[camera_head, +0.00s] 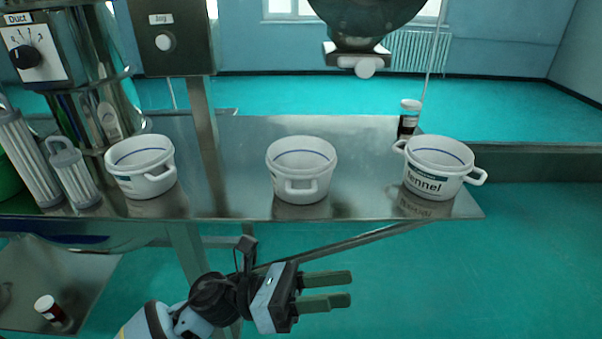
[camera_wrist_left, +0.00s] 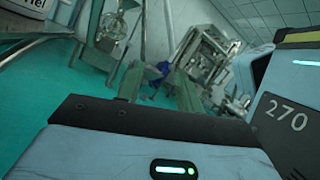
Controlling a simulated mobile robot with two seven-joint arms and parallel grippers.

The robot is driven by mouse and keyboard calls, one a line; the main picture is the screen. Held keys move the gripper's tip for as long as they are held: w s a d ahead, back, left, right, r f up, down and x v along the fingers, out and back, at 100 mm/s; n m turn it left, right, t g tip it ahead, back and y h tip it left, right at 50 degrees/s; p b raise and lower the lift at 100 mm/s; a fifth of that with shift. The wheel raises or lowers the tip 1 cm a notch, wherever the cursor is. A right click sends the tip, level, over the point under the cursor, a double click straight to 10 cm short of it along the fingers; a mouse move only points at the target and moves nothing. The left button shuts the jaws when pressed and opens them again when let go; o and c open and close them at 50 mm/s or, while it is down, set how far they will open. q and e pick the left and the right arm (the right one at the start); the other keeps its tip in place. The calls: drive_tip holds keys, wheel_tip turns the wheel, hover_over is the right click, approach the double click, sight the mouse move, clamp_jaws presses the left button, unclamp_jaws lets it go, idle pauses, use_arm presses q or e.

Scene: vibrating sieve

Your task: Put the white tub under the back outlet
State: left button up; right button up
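Three white tubs with blue inner lines stand upright on a steel table. One tub (camera_head: 141,178) is at the left, one (camera_head: 300,187) in the middle, and one labelled like "fennel" (camera_head: 435,183) at the right. They look empty. My left gripper (camera_head: 351,288) is in front of and below the table edge, apart from every tub, its fingers pointing right. Its two fingers are spread with nothing between them, as the left wrist view (camera_wrist_left: 158,90) also shows. A steel spout-like part (camera_head: 357,50) hangs above and behind the table; I cannot tell whether it is the back outlet. My right gripper is out of view.
A dark bottle with a white cap (camera_head: 408,120) stands at the table's back right. A steel post (camera_head: 203,125) rises between left and middle tubs. Another bottle (camera_head: 50,311) is on a lower shelf.

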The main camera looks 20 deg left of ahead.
use_arm(q)
drive_tip(key=s+a+f+n+t+y, duration=0.2)
drive_tip(key=a+f+n+t+y, duration=0.25)
drive_tip(key=f+n, duration=0.5)
drive_tip(key=s+a+f+n+t+y, duration=0.25)
drive_tip(key=f+n+y, duration=0.35)
drive_tip(key=n, duration=0.7)
drive_tip(key=s+a+f+n+t+y, duration=0.1)
drive_tip(key=a+f+n+t+y, duration=0.35)
drive_tip(key=f+n, duration=0.55)
drive_tip(key=s+a+f+n+g+y, duration=0.1)
drive_tip(key=s+f+n+g, duration=0.1)
drive_tip(key=s+f+n, duration=0.2)
drive_tip(key=s+a+f+n+g+y, duration=0.1)
drive_tip(key=s+f+n+g+y, duration=0.1)
drive_tip(key=s, duration=0.8)
drive_tip(key=s+a+f+n+g+y, duration=0.1)
drive_tip(key=s+f+n+g, duration=0.3)
drive_tip(key=s+n, duration=0.3)
drive_tip(key=shift+a+f+n, duration=0.4)
drive_tip(key=shift+f+n, duration=0.05)
drive_tip(key=shift+f, duration=0.45)
